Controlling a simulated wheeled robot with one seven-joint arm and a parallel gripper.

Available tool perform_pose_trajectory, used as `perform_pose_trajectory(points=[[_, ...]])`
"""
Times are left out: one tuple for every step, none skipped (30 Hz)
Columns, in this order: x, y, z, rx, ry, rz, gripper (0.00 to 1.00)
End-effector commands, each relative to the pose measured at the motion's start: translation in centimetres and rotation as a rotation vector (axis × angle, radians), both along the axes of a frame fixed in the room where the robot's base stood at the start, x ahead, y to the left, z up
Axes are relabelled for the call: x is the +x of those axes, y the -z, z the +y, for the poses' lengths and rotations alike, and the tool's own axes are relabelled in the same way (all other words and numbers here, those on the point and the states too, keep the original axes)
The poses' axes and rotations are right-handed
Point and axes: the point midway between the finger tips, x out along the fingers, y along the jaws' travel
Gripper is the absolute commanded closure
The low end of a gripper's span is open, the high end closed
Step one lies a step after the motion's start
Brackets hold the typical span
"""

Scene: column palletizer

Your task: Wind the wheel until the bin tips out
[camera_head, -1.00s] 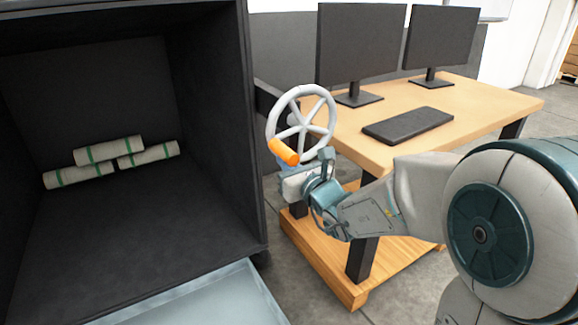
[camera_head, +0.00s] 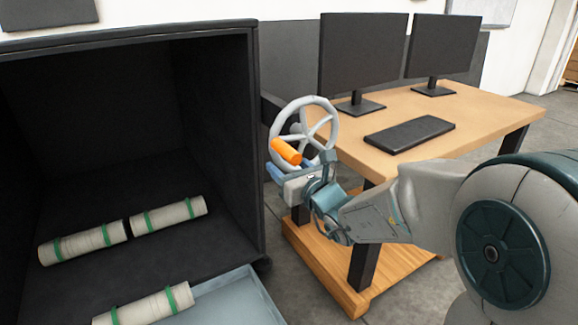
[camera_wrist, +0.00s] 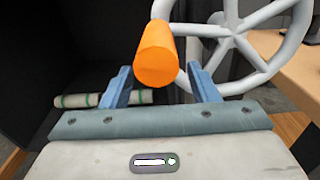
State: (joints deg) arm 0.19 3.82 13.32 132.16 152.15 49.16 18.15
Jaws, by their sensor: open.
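The grey spoked wheel (camera_head: 318,118) stands at the right side of the dark bin (camera_head: 258,150). Its orange handle (camera_head: 286,151) is at the lower left of the rim. My gripper (camera_wrist: 162,88) is open, with the orange handle showing between its two blue fingers in the wrist view; whether they touch it I cannot tell. Three pale rolls with green bands are in view: a left roll (camera_head: 84,243) and a right roll (camera_head: 168,216) lie on the bin floor, and a front roll (camera_head: 150,306) lies at the bin's front lip.
A wooden desk (camera_head: 470,115) with two monitors (camera_head: 362,55) and a dark keyboard (camera_head: 409,134) stands right of the wheel. A pale blue-grey tray or chute (camera_head: 235,300) is at the bin's front. Grey floor shows between bin and desk.

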Motion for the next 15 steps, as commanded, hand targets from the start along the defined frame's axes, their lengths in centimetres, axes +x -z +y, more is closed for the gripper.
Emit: perform_pose_trajectory(points=[[0.0,0.04,-0.01,-0.001,0.0,0.001,0.45],[0.0,0.04,-0.02,-0.001,0.0,0.001,0.45],[0.0,0.05,-0.02,-0.001,0.0,0.001,0.45],[0.01,0.05,-0.03,-0.001,0.0,0.001,0.45],[0.01,0.06,-0.03,-0.001,0.001,0.001,0.45],[0.01,0.06,-0.03,-0.001,0.001,0.001,0.45],[0.01,0.07,-0.04,-0.001,0.001,0.001,0.45],[0.01,0.07,-0.04,-0.001,0.001,0.001,0.45],[0.01,0.07,-0.04,-0.001,0.001,0.002,0.45],[0.0,0.07,-0.06,-0.001,0.001,0.002,0.45],[-0.05,0.07,-0.09,-0.001,0.001,0.002,0.45],[-0.19,0.08,-0.21,-0.001,0.001,0.002,0.45],[-0.36,0.07,-0.33,-0.001,0.002,0.002,0.45],[-0.59,0.05,-0.48,-0.001,0.002,0.0,0.45],[-0.96,0.01,-0.73,-0.003,0.002,-0.001,0.45]])
